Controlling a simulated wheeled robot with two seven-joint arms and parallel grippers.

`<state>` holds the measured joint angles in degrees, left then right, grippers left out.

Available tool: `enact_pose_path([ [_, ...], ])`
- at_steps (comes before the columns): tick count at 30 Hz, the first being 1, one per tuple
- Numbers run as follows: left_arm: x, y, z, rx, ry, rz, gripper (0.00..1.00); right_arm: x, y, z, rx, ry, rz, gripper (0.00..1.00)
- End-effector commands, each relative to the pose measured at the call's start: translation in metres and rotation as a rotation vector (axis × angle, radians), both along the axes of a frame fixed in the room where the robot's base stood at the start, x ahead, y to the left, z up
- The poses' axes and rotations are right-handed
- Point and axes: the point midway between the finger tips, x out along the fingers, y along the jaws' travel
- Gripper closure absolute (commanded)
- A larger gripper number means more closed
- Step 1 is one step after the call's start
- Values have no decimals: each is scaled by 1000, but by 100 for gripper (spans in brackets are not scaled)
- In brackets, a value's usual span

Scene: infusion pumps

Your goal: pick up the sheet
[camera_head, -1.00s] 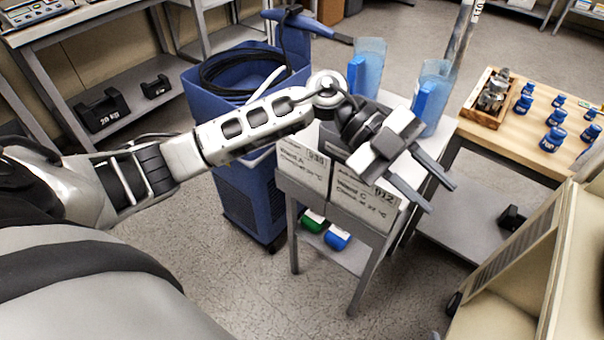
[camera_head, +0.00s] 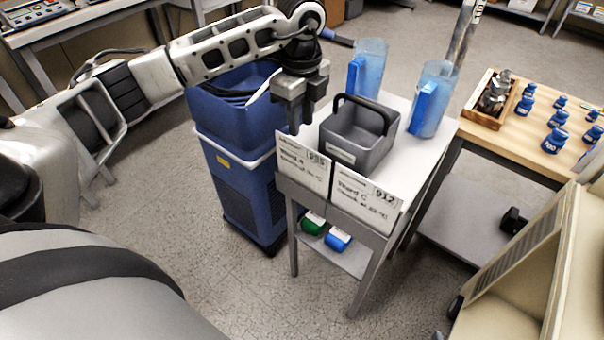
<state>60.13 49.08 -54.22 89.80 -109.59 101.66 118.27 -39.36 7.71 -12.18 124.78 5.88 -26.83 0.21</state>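Two white printed sheets stand at the front edge of the small grey cart. The left sheet (camera_head: 302,166) reads Ward A with a number that looks like 935. The right sheet (camera_head: 362,200) reads Ward C and 912. My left gripper (camera_head: 301,126) points down above the top left part of the Ward A sheet. Its two fingers show a gap between them and look open, with nothing visibly held. The near fingertip overlaps the sheet's top edge in the picture; I cannot tell whether they touch. My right gripper is not in view.
On the cart top (camera_head: 397,152) stand a grey handled caddy (camera_head: 358,140) and two blue translucent jugs, one at the right (camera_head: 432,100). A blue bin (camera_head: 236,150) stands left of the cart. A wooden table (camera_head: 510,135) with blue weights is at the right.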

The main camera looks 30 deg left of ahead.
Motion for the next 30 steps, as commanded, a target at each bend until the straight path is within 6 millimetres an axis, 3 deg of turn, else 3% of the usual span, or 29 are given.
enact_pose_path([
  [8, 0, -1, -23, -2, 2, -1, 71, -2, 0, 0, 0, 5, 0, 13],
  [15, 1, -2, -58, -2, 3, -2, 71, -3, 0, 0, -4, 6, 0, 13],
  [25, 1, -2, -65, -2, -1, -3, 71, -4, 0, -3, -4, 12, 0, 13],
  [28, 1, -2, -65, -2, -1, -3, 99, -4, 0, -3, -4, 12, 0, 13],
  [30, 1, -2, -65, -2, -1, -2, 100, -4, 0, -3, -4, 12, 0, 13],
])
